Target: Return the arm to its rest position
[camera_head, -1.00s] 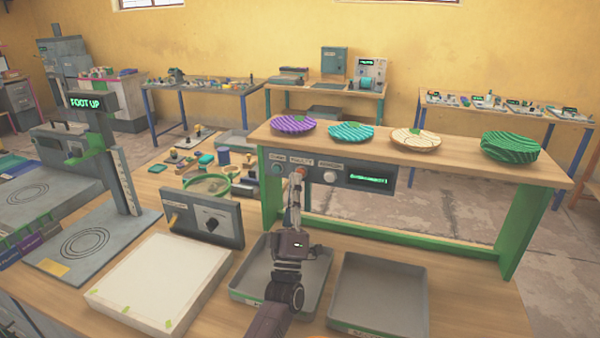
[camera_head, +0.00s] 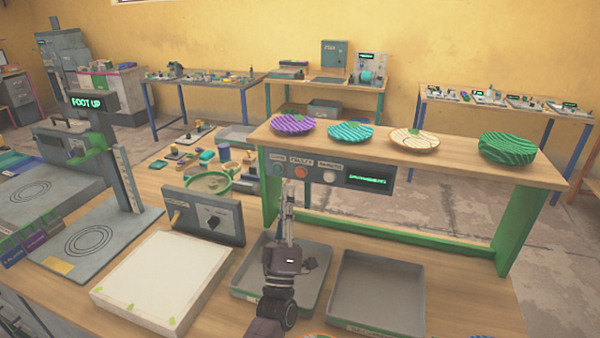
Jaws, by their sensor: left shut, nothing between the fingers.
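My left gripper (camera_head: 287,188) is shut and empty. It points up and away in front of the button panel, its tips just below the orange button under the FAULTY label (camera_head: 302,173) and apart from it as far as I can tell. My left arm comes in from the bottom and hides part of the left grey tray (camera_head: 252,283). The panel also has a green button (camera_head: 277,169), a white button (camera_head: 330,176) and a lit green display (camera_head: 368,181). My right gripper is not in view.
Purple (camera_head: 293,125), teal (camera_head: 351,132), cream (camera_head: 414,141) and green plates (camera_head: 508,148) stand on the raised shelf (camera_head: 460,161). The right grey tray (camera_head: 376,290) is empty. A white slab (camera_head: 160,275) and a press stand (camera_head: 120,175) are at left.

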